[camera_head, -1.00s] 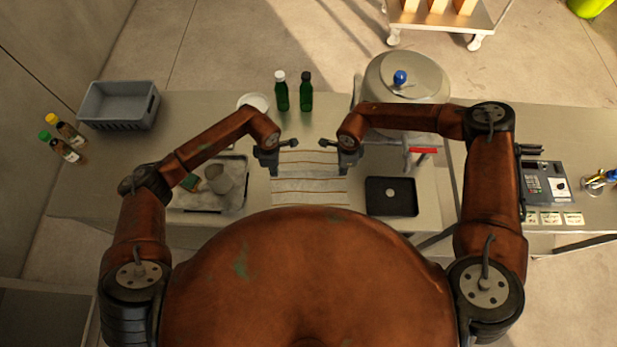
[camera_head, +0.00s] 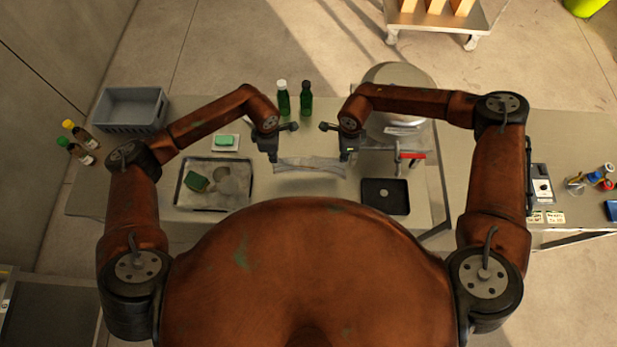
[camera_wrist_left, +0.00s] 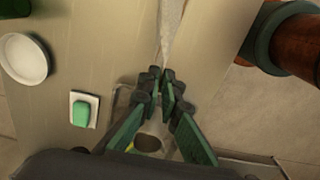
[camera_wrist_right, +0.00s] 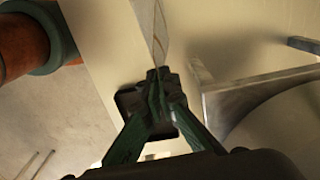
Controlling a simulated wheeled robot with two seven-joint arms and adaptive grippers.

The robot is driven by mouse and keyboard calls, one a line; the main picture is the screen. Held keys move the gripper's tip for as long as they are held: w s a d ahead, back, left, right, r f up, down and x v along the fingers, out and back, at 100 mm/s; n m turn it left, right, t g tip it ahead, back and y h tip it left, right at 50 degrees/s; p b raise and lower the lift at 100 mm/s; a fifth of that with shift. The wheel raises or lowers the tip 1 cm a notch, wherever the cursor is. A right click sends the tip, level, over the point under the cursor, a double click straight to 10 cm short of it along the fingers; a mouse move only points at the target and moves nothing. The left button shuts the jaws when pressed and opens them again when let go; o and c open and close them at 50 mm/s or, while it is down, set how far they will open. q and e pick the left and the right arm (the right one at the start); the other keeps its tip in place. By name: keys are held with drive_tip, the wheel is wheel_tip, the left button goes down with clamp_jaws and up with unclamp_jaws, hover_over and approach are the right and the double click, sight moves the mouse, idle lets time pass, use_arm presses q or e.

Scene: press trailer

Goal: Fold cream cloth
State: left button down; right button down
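The cream cloth (camera_head: 310,165) is a narrow, pale strip stretched between my two grippers in the head view, with folds along it. My left gripper (camera_head: 273,157) is shut on its left end; the cloth also runs up from the fingertips in the left wrist view (camera_wrist_left: 171,35). My right gripper (camera_head: 344,155) is shut on its right end; the right wrist view shows a brown-striped part of the cloth (camera_wrist_right: 151,28) leading to the closed fingers (camera_wrist_right: 157,75). Whether its lower edge touches the table cannot be told.
A grey tray (camera_head: 240,203) with a green sponge stands left; a black tray (camera_head: 386,209) stands right. Two green bottles (camera_head: 283,98) (camera_head: 306,98) stand behind the cloth. A press with a red handle (camera_head: 412,155) is at right. Green soap (camera_head: 225,140) lies behind the left tray.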

use_arm(q)
drive_tip(key=shift+r, duration=0.7)
use_arm(e)
drive_tip(key=shift+r, duration=0.75)
use_arm(q)
drive_tip(key=shift+w+f, duration=0.1)
drive_tip(key=shift+w, duration=0.05)
use_arm(e)
drive_tip(key=shift+w+f, duration=0.1)
drive_tip(key=shift+w, duration=0.05)
